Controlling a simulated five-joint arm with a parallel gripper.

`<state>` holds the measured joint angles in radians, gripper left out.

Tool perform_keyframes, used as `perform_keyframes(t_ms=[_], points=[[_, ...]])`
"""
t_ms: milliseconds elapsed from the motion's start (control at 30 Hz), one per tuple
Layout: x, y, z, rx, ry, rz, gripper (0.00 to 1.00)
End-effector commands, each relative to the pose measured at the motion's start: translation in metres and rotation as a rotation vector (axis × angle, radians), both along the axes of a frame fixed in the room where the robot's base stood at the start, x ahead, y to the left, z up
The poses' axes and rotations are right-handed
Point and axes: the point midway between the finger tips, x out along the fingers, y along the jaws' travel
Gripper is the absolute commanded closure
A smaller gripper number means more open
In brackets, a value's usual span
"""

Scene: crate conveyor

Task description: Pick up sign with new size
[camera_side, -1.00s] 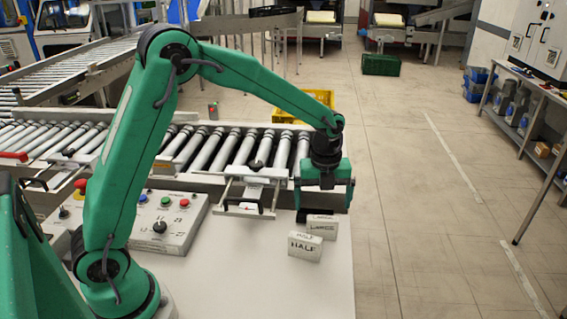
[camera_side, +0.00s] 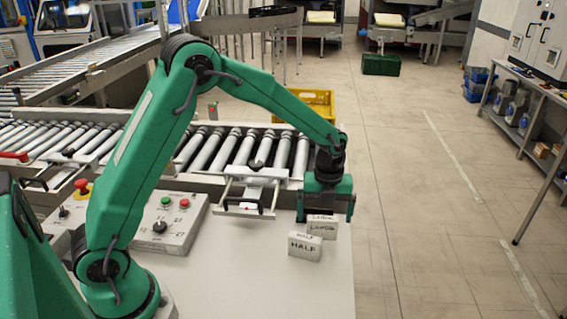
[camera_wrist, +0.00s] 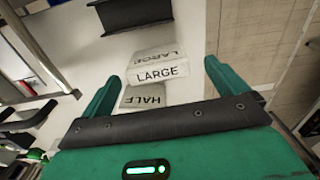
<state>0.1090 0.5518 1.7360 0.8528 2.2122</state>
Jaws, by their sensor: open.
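Two white block signs stand side by side on the pale worktop. The one lettered LARGE (camera_side: 322,229) is just behind the one lettered HALF (camera_side: 304,249) in the side view. My gripper (camera_side: 326,217) points down at the LARGE sign, with its jaws apart. In the wrist view, the LARGE sign (camera_wrist: 162,73) shows between the two green fingers of my gripper (camera_wrist: 161,72), with a gap on each side. The HALF sign (camera_wrist: 143,97) lies below it there, partly hidden by the gripper body. Neither sign is held.
A control panel (camera_side: 168,222) with buttons and a knob is left of the signs. The roller conveyor (camera_side: 235,150) runs behind, with a metal bracket (camera_side: 250,190) at its edge. A yellow crate (camera_side: 318,103) is beyond. The worktop's front right is clear.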

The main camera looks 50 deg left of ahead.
Motion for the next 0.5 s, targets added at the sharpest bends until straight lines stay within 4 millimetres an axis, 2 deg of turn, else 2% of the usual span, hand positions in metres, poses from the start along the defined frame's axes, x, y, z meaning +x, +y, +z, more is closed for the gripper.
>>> perform_keyframes(t_ms=[500], points=[[-0.002,0.003,-0.048,0.001,0.002,0.0,0.02]])
